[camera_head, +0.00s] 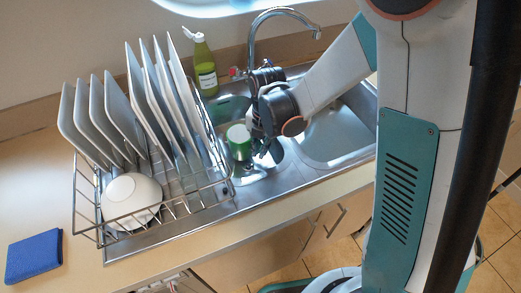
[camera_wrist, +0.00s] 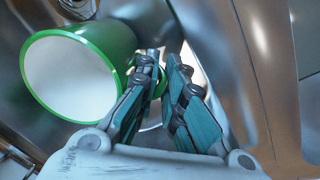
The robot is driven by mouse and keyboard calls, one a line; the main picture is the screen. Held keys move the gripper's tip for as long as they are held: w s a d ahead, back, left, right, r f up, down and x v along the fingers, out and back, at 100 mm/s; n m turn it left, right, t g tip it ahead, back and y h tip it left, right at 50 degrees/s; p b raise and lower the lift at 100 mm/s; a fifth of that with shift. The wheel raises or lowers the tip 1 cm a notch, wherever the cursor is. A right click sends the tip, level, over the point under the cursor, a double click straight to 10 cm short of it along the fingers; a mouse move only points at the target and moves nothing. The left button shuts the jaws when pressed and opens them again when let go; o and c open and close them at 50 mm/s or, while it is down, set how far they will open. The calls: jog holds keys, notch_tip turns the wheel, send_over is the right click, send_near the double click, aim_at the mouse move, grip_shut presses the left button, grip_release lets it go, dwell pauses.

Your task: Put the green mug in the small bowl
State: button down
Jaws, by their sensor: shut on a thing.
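The green mug (camera_head: 239,142) with a white inside is over the left sink basin in the head view. In the wrist view the green mug (camera_wrist: 88,68) lies tilted with its opening towards the camera. My gripper (camera_head: 262,146) is beside the mug on its right. In the wrist view my gripper (camera_wrist: 164,80) has its fingers closed on the mug's handle side; the handle is mostly hidden between them. A small white bowl (camera_head: 131,199) sits tilted, underside showing, in the front of the dish rack. I cannot tell if the mug touches the basin.
The wire dish rack (camera_head: 150,218) holds several upright plates (camera_head: 140,98) left of the sink. A green soap bottle (camera_head: 205,68) and the faucet (camera_head: 283,14) stand behind the basins. A blue sponge or cloth (camera_head: 34,256) lies at the counter's left. The right basin (camera_head: 335,135) looks empty.

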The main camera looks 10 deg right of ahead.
jog(key=shift+f, duration=0.25)
jog(key=shift+f, duration=0.2)
jog(key=c, duration=1.7)
grip_release()
jog(key=shift+r, duration=0.2)
